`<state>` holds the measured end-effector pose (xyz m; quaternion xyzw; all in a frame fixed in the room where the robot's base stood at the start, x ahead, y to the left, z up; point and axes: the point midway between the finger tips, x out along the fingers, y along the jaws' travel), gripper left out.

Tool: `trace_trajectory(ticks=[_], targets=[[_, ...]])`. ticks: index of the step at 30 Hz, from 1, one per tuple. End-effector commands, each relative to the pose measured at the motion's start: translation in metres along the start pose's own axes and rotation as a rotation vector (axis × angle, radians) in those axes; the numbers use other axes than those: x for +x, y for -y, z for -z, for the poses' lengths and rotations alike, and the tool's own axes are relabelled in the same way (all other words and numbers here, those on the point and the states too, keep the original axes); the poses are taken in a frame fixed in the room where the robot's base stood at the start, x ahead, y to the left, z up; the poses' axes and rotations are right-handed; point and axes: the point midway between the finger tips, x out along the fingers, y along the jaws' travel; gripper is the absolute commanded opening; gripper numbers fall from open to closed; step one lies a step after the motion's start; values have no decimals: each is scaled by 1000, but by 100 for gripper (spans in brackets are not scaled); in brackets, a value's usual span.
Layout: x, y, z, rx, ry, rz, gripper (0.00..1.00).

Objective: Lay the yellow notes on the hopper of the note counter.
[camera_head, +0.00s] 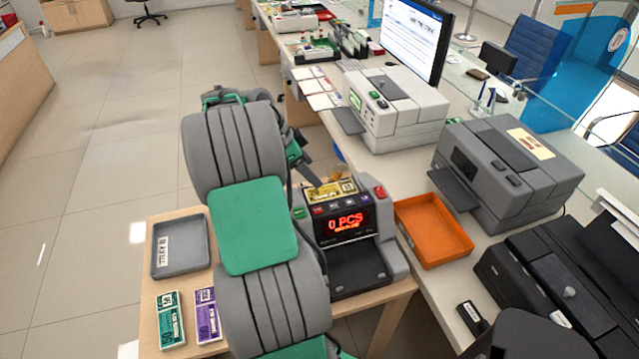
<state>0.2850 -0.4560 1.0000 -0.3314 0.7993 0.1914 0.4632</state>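The note counter (345,255) stands on the wooden side table, its red display reading "0 PCS". The yellow notes (333,190) show at the top of the counter, in the hopper area behind the display. Whether they rest on the hopper or sit just above it I cannot tell. My gripper (312,172) is just behind and left of the notes, close to them. My arm hides much of it, and its fingertips are too small and dark to show whether they are open or touch the notes.
Green notes (171,319) and purple notes (207,315) lie at the table's front left, near a grey tray (181,247). An orange tray (433,229) stands right of the counter. Grey machines (507,172) line the teller counter. My arm covers the table's middle.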

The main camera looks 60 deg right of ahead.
Motion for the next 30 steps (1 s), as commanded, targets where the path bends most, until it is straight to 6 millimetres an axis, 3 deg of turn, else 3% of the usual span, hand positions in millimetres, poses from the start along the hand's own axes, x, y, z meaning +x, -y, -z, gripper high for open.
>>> trace_trajectory(ticks=[8, 11, 13, 16, 18, 21, 25, 27, 30], targets=[[-26, 0, -6, -39, 8, 17, 75], [-65, -1, -42, -257, 46, 113, 75], [-110, -16, -90, -540, 84, 235, 75], [-173, -70, -170, -1051, 123, 453, 75], [-202, -125, -218, -1401, 129, 609, 75], [-221, -202, -265, -1812, 114, 802, 75], [-224, -266, -292, -2113, 90, 949, 75], [-224, -280, -298, -2171, 84, 976, 75], [-224, -281, -299, -2179, 84, 980, 75]])
